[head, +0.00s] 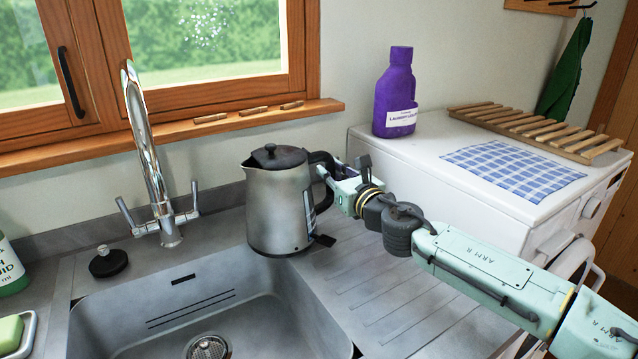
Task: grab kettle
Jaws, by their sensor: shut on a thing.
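The kettle (277,205) is brushed metal with a black lid and a black handle on its right side. It stands upright at the back right corner of the sink, at the edge of the ribbed drainer; I cannot tell whether its base touches the counter. My gripper (326,172) reaches in from the right and is shut on the kettle's handle. The fingertips are partly hidden against the handle.
A sink (205,310) lies in front of the kettle, with a tall chrome tap (150,165) to its left. A washing machine (440,170) stands at the right, bearing a purple detergent bottle (396,92), a checked cloth (513,169) and a wooden rack (535,130).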

